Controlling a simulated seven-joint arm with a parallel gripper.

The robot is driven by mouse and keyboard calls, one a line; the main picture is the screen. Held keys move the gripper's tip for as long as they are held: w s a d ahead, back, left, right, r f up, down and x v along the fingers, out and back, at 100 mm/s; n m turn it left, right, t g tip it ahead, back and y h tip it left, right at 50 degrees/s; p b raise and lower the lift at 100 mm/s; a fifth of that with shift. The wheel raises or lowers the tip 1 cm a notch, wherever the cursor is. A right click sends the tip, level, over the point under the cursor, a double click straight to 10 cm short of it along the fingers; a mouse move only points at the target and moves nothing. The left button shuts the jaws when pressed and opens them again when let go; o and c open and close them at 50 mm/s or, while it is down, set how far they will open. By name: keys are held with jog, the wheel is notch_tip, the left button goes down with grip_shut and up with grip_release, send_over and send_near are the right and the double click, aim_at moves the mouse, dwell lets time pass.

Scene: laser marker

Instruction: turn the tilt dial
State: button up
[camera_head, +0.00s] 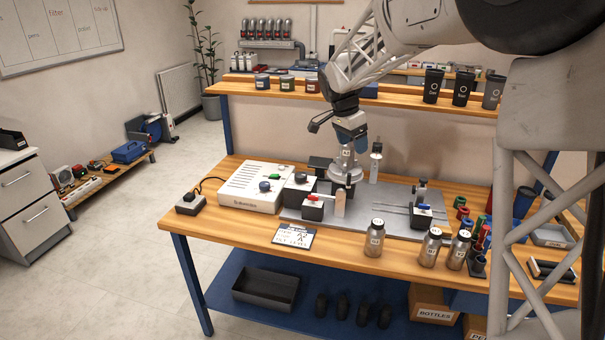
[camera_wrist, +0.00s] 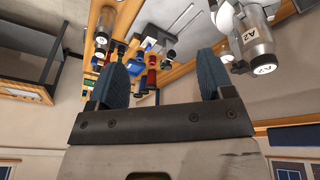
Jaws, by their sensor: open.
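No dial label is readable, so I cannot tell for sure which part is the tilt dial. My gripper (camera_head: 350,139) hangs over the middle of the plate, apart from the knob. Its blue fingers are spread and empty in the wrist view (camera_wrist: 163,70).
Red, green and dark cups (camera_head: 461,213) crowd the right end. A card (camera_head: 294,235) lies at the front. The raised shelf (camera_head: 400,101) runs behind my gripper.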

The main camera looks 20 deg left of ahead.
jog(key=w+a+f+m+h, duration=0.1)
jog(key=w+a+f, duration=0.25)
jog(key=a, duration=0.25)
jog(key=w+a+f+m, duration=0.1)
jog(key=w+a+f, duration=0.2)
jog(key=w+a, duration=0.15)
jog(key=m, duration=0.2)
send_near(300, 175)
jog(key=f, duration=0.2)
jog(key=shift+w+d+r, duration=0.1)
jog(key=shift+w+r, duration=0.05)
jog(key=shift+x, duration=3.9)
jog(key=shift+w+d, duration=0.1)
jog(key=shift+d, duration=0.1)
jog(key=c, duration=0.9)
